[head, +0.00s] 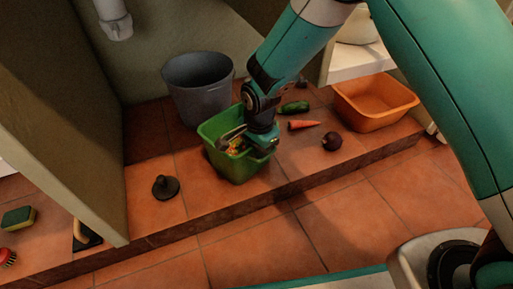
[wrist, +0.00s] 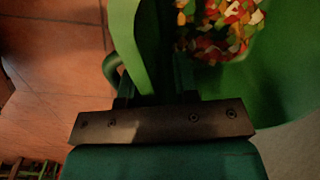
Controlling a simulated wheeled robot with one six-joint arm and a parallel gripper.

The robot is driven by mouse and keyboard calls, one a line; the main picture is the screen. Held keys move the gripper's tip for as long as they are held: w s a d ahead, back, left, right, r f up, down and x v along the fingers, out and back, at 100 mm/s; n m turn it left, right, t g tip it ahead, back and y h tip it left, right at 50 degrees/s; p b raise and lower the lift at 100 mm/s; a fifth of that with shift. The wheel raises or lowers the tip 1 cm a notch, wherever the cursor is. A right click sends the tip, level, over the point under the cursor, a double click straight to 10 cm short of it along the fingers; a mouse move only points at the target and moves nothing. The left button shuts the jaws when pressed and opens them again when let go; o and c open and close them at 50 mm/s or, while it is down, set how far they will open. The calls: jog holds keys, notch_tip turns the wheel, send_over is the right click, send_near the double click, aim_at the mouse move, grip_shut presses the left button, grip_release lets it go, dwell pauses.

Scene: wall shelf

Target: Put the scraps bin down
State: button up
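The scraps bin is a green open tub (head: 232,166) on the raised tiled ledge in the head view. Colourful chopped scraps lie inside it. My gripper (head: 250,146) reaches down at its right-hand rim. In the wrist view the bin's green wall (wrist: 135,40) runs between the fingers of my gripper (wrist: 155,85), which looks closed on it. The scraps (wrist: 215,28) show at the top. The bin looks upright; whether its base touches the tiles I cannot tell.
A grey bucket (head: 198,88) stands close behind the bin. A carrot (head: 303,125), a cucumber-like green vegetable (head: 294,107), a dark round item (head: 332,141) and an orange basin (head: 375,101) are to the right. A black plunger-like piece (head: 165,187) sits left. The ledge's front edge is close.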

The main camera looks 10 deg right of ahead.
notch_tip(320, 180, up, 12)
jog(key=p, duration=0.8)
jog(key=shift+s+d+p, duration=0.2)
jog(key=shift+s+p, duration=0.05)
jog(key=shift+p, duration=0.1)
jog(key=shift+r, duration=0.1)
